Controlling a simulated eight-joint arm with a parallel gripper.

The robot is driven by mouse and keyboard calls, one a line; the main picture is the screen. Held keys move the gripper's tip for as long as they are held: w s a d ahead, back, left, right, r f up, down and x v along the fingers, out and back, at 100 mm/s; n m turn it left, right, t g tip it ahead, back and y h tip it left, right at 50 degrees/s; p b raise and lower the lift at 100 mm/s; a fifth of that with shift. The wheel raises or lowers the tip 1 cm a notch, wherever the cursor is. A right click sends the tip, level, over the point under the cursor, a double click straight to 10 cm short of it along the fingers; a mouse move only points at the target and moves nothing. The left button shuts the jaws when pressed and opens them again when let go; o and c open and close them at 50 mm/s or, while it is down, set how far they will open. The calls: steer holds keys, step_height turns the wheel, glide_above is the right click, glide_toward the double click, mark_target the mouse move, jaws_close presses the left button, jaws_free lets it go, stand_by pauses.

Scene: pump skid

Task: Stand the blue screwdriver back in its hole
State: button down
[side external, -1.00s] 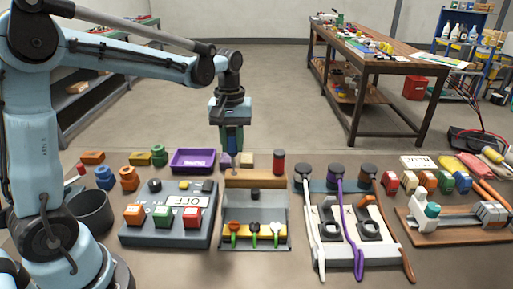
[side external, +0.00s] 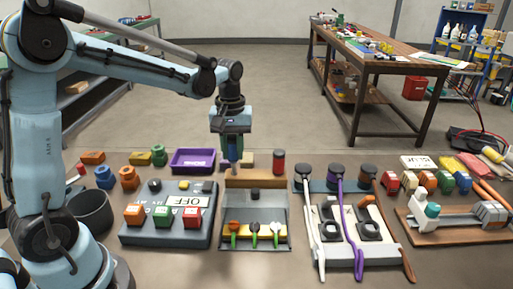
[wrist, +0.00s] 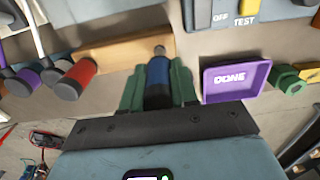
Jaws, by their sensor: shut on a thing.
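My gripper (side external: 232,142) is shut on the blue screwdriver and holds it over the left part of the wooden holder block (side external: 262,181) in the side view. In the wrist view the blue handle (wrist: 158,82) sits between the green fingers. Its grey shaft (wrist: 159,50) shows just beyond the handle, over the block's right end. The wooden block (wrist: 115,48) lies behind it. A red-handled tool (side external: 278,162) stands upright at the block's right end and shows left of my gripper in the wrist view (wrist: 76,78). I cannot tell whether the screwdriver's tip touches the block; the hole is hidden.
A purple tray marked DONE (side external: 193,161) lies close to the left. Cables on hooks (side external: 337,170) are to the right.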

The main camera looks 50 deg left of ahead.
steer(key=shift+f, duration=1.5)
steer(key=c, duration=0.8)
jaws_free()
step_height(320, 180, up, 12)
steer(key=shift+r, duration=0.1)
steer(key=s+d+f+m+t, duration=0.2)
steer(key=s+m, duration=0.1)
steer(key=s+d+f+m+t, duration=0.1)
steer(key=s+d+m+t, duration=0.1)
steer(key=s+m, duration=0.1)
steer(key=s+d+f+m+t, duration=0.2)
steer(key=s+m+t, duration=0.1)
steer(key=s, duration=0.2)
steer(key=shift+s+f, duration=0.1)
steer(key=shift+f, duration=0.2)
